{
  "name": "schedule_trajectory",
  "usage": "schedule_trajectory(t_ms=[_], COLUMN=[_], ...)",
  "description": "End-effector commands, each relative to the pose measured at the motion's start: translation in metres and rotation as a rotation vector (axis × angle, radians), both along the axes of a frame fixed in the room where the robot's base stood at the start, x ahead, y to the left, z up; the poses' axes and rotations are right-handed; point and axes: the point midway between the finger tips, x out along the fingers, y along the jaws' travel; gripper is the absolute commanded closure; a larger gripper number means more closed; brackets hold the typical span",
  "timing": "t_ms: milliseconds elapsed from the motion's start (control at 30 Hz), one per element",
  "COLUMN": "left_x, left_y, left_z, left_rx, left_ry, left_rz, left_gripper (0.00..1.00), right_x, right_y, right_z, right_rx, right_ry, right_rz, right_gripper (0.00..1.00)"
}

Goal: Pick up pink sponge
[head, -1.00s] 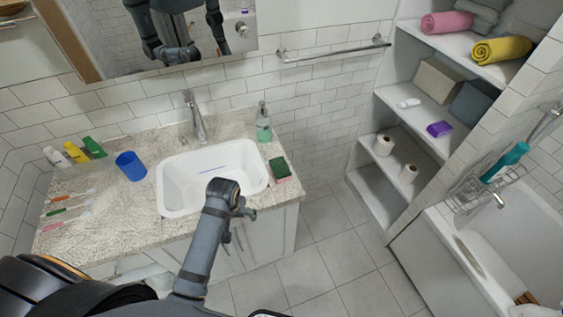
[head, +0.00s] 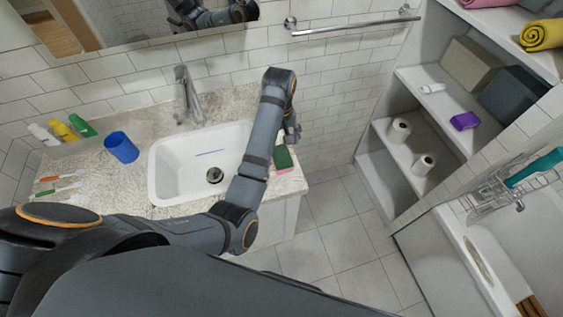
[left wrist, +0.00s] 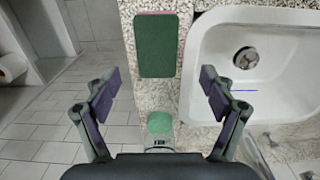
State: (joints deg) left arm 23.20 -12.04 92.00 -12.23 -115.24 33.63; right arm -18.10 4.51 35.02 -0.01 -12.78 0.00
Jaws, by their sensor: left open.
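The sponge (head: 284,161) lies flat on the counter just right of the sink in the head view. Its top is green and a thin pink layer shows at its edge. The sponge also shows in the left wrist view (left wrist: 156,46), at the top centre beside the sink. My left gripper (left wrist: 158,84) is open and empty above the counter, its two fingers spread to either side of the sponge's line but short of it in the picture. In the head view the left gripper (head: 291,131) is partly hidden behind its wrist. My right gripper is not in view.
A soap bottle (left wrist: 158,126) stands between the left fingers in the wrist view; my arm hides it in the head view. The white sink (head: 172,180) and faucet (head: 188,95) are to the left. A blue cup (head: 121,148) stands farther left. Shelves (head: 410,145) stand right.

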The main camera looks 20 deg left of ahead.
Motion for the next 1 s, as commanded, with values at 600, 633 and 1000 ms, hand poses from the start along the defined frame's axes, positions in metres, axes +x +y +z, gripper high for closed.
schedule_trajectory(t_ms=[600, 633, 1000], left_x=[0.001, 0.001, 0.001], left_y=[-0.002, -0.002, -0.002], left_z=[-0.068, -0.071, -0.073], left_rx=[0.0, 0.0, 0.0], left_ry=[0.0, 0.0, -0.001], left_rz=[-0.001, -0.001, -0.001], left_gripper=[0.17, 0.17, 0.35], right_x=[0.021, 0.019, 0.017], right_y=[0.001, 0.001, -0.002], right_z=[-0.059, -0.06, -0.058], right_rx=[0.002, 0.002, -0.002], right_ry=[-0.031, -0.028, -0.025], right_rz=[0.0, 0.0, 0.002], right_gripper=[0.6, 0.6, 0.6])
